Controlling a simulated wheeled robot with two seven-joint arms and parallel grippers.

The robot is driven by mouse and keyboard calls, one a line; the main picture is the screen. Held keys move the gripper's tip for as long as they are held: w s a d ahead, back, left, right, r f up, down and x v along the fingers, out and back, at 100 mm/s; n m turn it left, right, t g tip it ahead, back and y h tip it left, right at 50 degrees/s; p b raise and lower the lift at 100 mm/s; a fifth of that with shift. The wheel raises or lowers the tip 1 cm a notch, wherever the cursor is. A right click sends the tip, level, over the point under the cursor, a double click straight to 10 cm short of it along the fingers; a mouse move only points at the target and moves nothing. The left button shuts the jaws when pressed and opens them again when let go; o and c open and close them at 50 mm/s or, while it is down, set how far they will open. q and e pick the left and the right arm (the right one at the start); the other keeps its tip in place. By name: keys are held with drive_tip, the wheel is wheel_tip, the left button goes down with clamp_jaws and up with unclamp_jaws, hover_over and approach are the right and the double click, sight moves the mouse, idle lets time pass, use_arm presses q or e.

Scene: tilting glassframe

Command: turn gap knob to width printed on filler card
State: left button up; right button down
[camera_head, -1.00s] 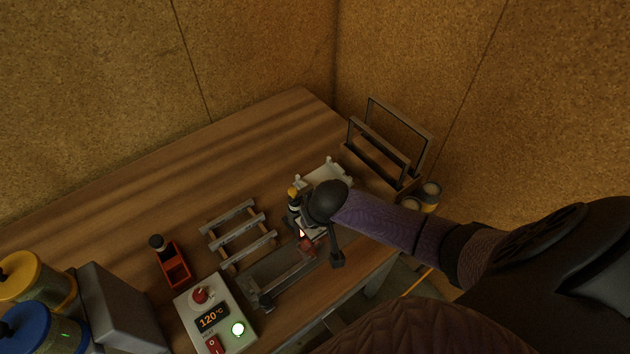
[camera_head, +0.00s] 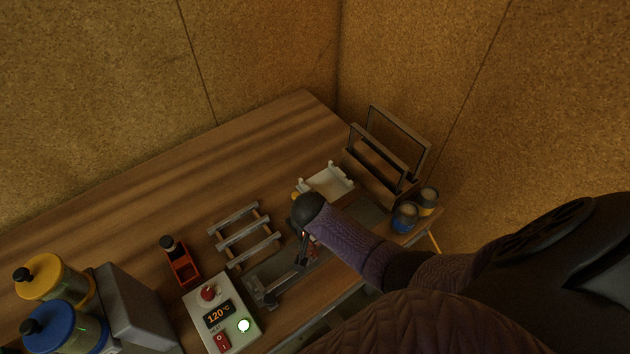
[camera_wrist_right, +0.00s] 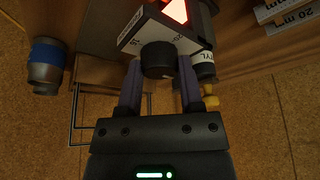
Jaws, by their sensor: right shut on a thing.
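The black gap knob (camera_wrist_right: 158,60) shows in the right wrist view on the front of a pale block (camera_wrist_right: 135,40) with printed scale marks and a lit red triangle. My right gripper (camera_wrist_right: 158,78) is shut on the knob, one finger on each side. In the head view my right wrist (camera_head: 308,207) covers the knob and most of that block. I cannot pick out the filler card or read its width. Grey bars (camera_wrist_right: 290,14) at the upper right of the wrist view are printed "20 mm". My left gripper is not in view.
A heater box (camera_head: 222,315) shows 120 °C with a green light. Beside my right wrist stand a slatted rack (camera_head: 245,235), a white tray (camera_head: 330,182), a wooden caddy (camera_head: 378,178) and a blue tin (camera_head: 405,217). The back of the table (camera_head: 250,140) is clear.

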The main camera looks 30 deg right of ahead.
idle(0.4)
drive_tip(key=shift+c, duration=1.2)
unclamp_jaws()
drive_tip(key=shift+r, duration=0.15)
drive_tip(key=p+v, duration=0.2)
drive_tip(key=v, duration=0.2)
drive_tip(key=shift+r+p, duration=0.3)
drive_tip(key=shift+p, duration=0.1)
drive_tip(key=s+a, duration=0.8)
drive_tip(key=s, duration=0.1)
drive_tip(key=shift+s, duration=0.2)
